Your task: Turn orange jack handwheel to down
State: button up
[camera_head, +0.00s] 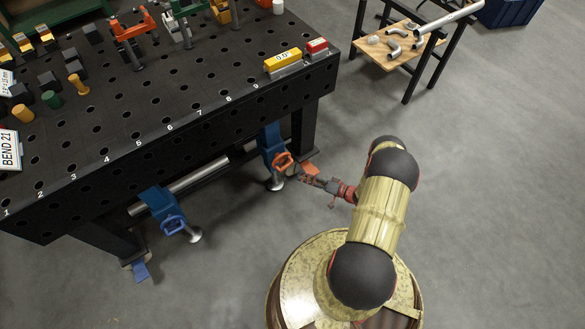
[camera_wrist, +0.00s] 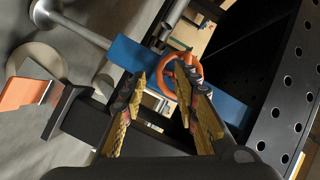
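The orange jack handwheel (camera_head: 283,160) is a small ring on the blue jack body (camera_head: 268,143) by the table's right front leg. It also shows in the wrist view as an orange ring (camera_wrist: 168,84), just beyond my fingertips. My gripper (camera_head: 308,180) is close to the right of the handwheel in the head view. In the wrist view my gripper (camera_wrist: 167,80) is open, its two fingers apart. The right fingertip overlaps the ring's right side in the picture; I cannot tell whether it touches. The jack's silver screw and round foot (camera_head: 276,184) are below the wheel.
A second jack with a blue handwheel (camera_head: 174,224) is at the left. The black perforated table (camera_head: 190,105) overhangs both. An orange leg foot (camera_wrist: 24,92) lies near the jack. A small wooden side table (camera_head: 405,58) with pipes stands at the back right. Grey floor is clear at right.

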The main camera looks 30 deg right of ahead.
aim_at(282, 161)
jog(key=w+a+r+m+t+y+b, duration=0.1)
jog(key=w+a+r+b, duration=0.1)
jog(key=w+a, duration=0.3)
jog(key=shift+w+r, duration=0.75)
jog(key=c, duration=0.7)
grip_shut()
